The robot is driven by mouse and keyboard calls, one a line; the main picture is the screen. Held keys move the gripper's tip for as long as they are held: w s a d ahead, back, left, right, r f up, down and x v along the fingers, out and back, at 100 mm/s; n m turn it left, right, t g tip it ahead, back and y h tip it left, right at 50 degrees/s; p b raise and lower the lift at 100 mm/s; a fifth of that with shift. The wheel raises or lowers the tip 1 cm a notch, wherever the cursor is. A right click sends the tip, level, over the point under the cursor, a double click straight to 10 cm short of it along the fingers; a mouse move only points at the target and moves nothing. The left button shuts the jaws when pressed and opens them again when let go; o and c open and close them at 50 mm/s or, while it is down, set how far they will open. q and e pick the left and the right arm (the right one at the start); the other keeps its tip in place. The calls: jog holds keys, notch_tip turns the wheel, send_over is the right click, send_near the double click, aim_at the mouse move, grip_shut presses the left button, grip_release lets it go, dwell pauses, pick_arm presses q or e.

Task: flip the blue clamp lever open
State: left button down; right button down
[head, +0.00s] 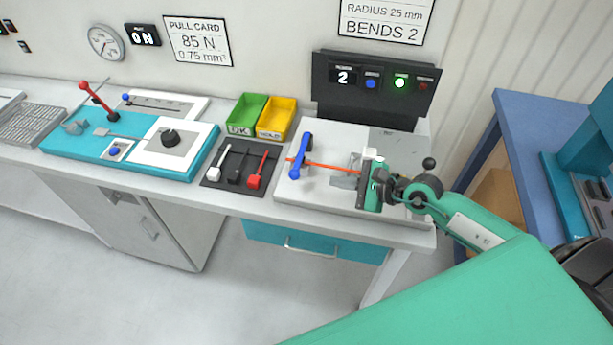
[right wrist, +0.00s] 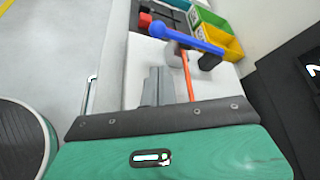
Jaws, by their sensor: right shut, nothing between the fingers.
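The blue clamp lever (head: 301,157) stands at the left part of a light grey fixture plate (head: 310,197), with a round knob at its near end. In the right wrist view the lever (right wrist: 188,39) lies across the top, its knob at the left. An orange-red cable (head: 330,166) runs from the clamp to the right, under the lever. My right gripper (head: 342,179) is above the plate to the right of the lever, apart from it. Its grey fingers (right wrist: 155,88) are together and empty. My left gripper is not in view.
Left of the plate is a dark mat (head: 237,172) with white, black and red tools. Green (head: 246,114) and yellow (head: 277,119) bins stand behind it. A black panel (head: 372,84) with a lit green button rises behind the plate. A teal board (head: 130,143) lies farther left.

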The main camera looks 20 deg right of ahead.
aim_at(306, 187)
jog(key=p+x, duration=0.2)
jog(key=x, duration=0.7)
jog(key=shift+r+p, duration=0.15)
jog(key=shift+p, duration=0.25)
jog(key=shift+w+a+f, duration=0.3)
jog(key=shift+w+a, duration=0.05)
jog(key=shift+r, duration=0.2)
